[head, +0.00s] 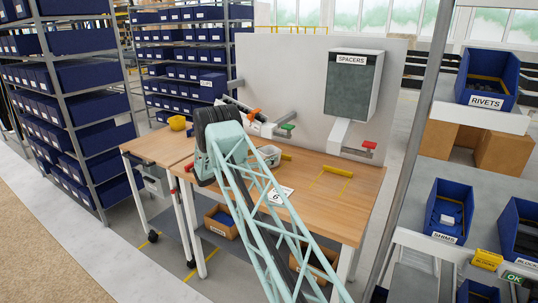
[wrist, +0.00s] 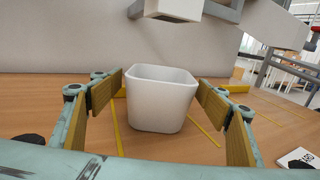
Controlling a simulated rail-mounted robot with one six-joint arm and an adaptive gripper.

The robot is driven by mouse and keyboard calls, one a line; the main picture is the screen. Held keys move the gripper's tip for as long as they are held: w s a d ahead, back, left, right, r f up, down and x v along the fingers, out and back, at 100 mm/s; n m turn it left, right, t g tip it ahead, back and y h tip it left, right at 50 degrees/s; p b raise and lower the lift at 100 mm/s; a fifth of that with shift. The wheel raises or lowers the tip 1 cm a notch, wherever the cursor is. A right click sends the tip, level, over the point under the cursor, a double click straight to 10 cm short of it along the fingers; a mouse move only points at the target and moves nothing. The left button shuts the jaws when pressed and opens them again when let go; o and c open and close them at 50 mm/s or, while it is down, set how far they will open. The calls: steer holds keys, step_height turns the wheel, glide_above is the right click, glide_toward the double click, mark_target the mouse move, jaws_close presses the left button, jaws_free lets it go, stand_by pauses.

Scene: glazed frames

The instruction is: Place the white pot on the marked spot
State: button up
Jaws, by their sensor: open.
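The white pot (wrist: 160,100) is square with rounded corners and stands upright in the wrist view. It also shows in the head view (head: 270,153), partly behind my arm. My gripper (wrist: 160,88) is open, with one padded finger on each side of the pot. The fingers appear apart from its walls. Yellow lines (wrist: 205,132) on the wooden table run along both sides of the pot, so it appears within a marked outline. Its base hides part of the marking, and I cannot tell exactly how it sits there. In the head view my arm hides the gripper.
A second yellow outline with a yellow bar (head: 338,171) lies to the right on the table (head: 325,208). A white card marked 6 (head: 280,195) lies near the front. The grey SPACERS dispenser (head: 354,85) hangs on the back panel. A yellow bin (head: 177,123) stands left.

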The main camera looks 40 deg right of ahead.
steer(key=a, duration=0.6)
steer(key=a+p, duration=0.1)
steer(key=a, duration=0.3)
steer(key=shift+w, duration=0.25)
steer(key=shift+r, duration=0.2)
